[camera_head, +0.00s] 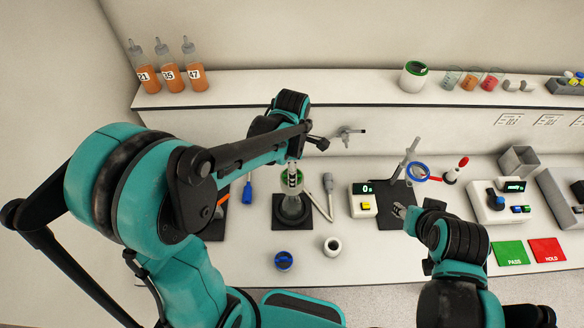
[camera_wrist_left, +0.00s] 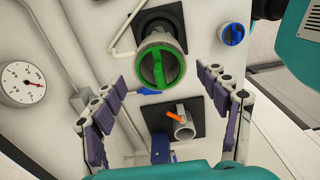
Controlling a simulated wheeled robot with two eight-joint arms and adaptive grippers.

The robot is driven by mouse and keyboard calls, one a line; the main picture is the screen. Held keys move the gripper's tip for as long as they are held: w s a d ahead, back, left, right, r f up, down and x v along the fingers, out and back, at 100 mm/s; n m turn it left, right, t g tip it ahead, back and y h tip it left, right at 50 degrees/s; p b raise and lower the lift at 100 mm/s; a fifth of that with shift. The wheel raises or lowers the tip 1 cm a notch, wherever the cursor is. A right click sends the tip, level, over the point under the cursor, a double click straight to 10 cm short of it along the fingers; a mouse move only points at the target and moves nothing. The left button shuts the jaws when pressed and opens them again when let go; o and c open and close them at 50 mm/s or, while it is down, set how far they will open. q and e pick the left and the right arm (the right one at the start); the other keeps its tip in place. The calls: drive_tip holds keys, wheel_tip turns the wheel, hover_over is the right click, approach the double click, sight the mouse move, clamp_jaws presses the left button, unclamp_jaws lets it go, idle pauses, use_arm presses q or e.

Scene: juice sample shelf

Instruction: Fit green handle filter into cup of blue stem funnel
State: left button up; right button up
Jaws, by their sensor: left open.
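A green ring with a green bar handle (camera_wrist_left: 159,66), which looks like the green handle filter, sits on top of a greyish vessel. In the head view its green rim (camera_head: 284,178) shows above a glass flask (camera_head: 293,210) on a dark mat. My left gripper (camera_wrist_left: 162,84) is open, its fingers on either side of the green ring and apart from it in the picture. I cannot tell whether the green piece is seated. No blue stem is visible under it; a blue funnel cannot be made out for certain.
A small blue round piece with a handle (camera_head: 284,261) and a white ring (camera_head: 333,245) lie near the front edge. A scale (camera_head: 362,200) and a stand with a blue ring (camera_head: 418,172) are to the right. An orange-handled valve (camera_wrist_left: 180,122) is near my left gripper.

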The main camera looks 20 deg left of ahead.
use_arm(q)
wheel_tip(320, 180, up, 12)
idle(0.5)
drive_tip(key=s+a+f+m+t, duration=0.15)
drive_tip(key=s+m+t, duration=0.3)
drive_tip(key=m, duration=0.55)
drive_tip(key=s+a+f+m+t, duration=0.1)
drive_tip(key=s+a+m+t, duration=0.2)
drive_tip(key=s+m, duration=0.55)
wheel_tip(320, 180, down, 25)
drive_tip(key=w+m+b, duration=0.2)
drive_tip(key=b, duration=2.3)
drive_tip(key=shift+w+r+m, duration=0.15)
drive_tip(key=shift+w+m, duration=0.2)
